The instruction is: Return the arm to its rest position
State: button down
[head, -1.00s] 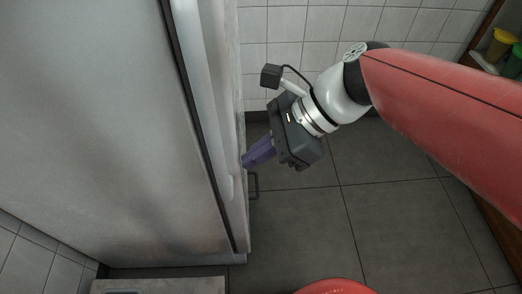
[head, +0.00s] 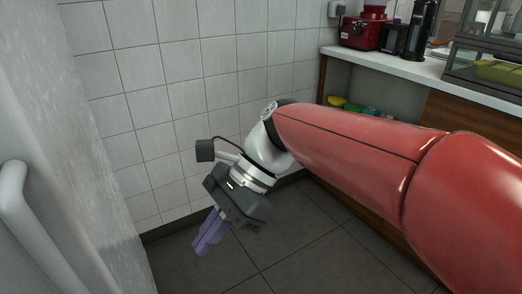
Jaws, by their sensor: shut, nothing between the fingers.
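My gripper (head: 204,246) shows in the head view at the lower middle, at the end of my red arm (head: 345,150). Its purple fingers are together and point down to the lower left, with nothing held. It hangs in free air over the dark tiled floor (head: 290,245), in front of the white tiled wall. The arm reaches in from the right side of the picture.
A large pale appliance with a handle (head: 15,195) stands close at the left edge. A white counter (head: 400,67) with a red machine (head: 362,33) and a glass case (head: 490,65) runs along the right. Colourful containers (head: 352,107) sit on a shelf below it.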

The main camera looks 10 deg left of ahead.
jog(key=d+f+n+t+h, duration=0.2)
jog(key=d+n+t, duration=0.1)
jog(key=d, duration=0.7)
jog(key=w+d+f+n+t+h, duration=0.1)
jog(key=d+f+n+t+h, duration=0.1)
jog(key=d+t, duration=0.3)
jog(key=d+f+n+t+h, duration=0.2)
jog(key=d+f+n+t, duration=0.1)
jog(key=d, duration=1.1)
jog(key=shift+w+d+f+n+t, duration=0.4)
jog(key=shift+f+t, duration=0.1)
jog(key=shift+f, duration=0.1)
